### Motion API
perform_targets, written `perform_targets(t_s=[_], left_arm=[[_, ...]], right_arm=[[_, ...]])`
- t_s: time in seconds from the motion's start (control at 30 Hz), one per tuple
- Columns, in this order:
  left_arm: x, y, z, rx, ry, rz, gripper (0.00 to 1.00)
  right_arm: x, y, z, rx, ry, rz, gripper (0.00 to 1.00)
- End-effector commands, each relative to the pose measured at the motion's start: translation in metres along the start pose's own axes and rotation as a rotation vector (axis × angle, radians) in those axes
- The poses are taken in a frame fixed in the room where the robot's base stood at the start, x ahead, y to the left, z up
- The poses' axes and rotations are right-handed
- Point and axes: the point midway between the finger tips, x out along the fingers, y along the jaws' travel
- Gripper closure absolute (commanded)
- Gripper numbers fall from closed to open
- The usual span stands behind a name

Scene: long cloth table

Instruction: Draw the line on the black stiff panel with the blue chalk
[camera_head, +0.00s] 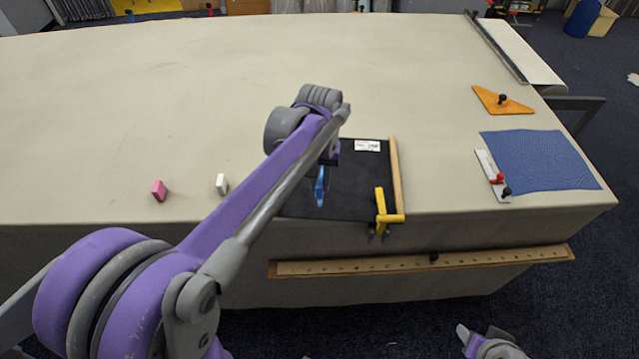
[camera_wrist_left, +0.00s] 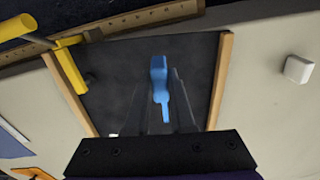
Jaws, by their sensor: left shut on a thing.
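The black stiff panel (camera_head: 352,184) lies at the table's front edge, with wooden strips along its sides. It also fills the middle of the left wrist view (camera_wrist_left: 120,85). My left gripper (camera_head: 323,168) is over the panel, shut on the blue chalk (camera_head: 320,190). In the left wrist view the chalk (camera_wrist_left: 158,75) sits between the two dark fingers (camera_wrist_left: 164,98); a narrower blue part runs toward the gripper. I cannot tell whether the chalk touches the panel. My arm hides the panel's left part in the head view. A purple and grey part of my right arm shows at the bottom right.
A yellow clamp (camera_head: 382,212) grips the panel's front right corner. White (camera_head: 222,184) and pink (camera_head: 159,190) pieces lie to the left. A blue cloth (camera_head: 540,160), a white bar (camera_head: 492,176) and an orange triangle (camera_head: 503,101) lie to the right. The table's back is clear.

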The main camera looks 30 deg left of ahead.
Motion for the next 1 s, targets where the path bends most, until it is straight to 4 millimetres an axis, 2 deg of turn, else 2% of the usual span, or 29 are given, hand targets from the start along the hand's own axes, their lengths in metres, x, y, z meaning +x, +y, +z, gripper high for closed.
perform_targets(t_s=[0.07, 0.63, 0.77, 1.0], left_arm=[[-0.004, 0.0, 0.0, 0.0, 0.001, 0.0, 1.0], [-0.001, 0.0, 0.0, 0.0, 0.0, 0.0, 1.0], [0.006, 0.0, 0.001, 0.0, -0.001, -0.001, 1.0], [0.028, 0.0, 0.001, 0.0, -0.002, -0.001, 1.0]], right_arm=[[-0.002, 0.0, -0.003, 0.0, 0.002, 0.0, 0.48], [0.0, 0.0, 0.0, 0.0, 0.0, 0.0, 0.48], [0.003, 0.0, 0.004, 0.0, -0.003, 0.0, 0.48], [0.016, 0.0, 0.017, 0.0, -0.014, 0.0, 0.48]])
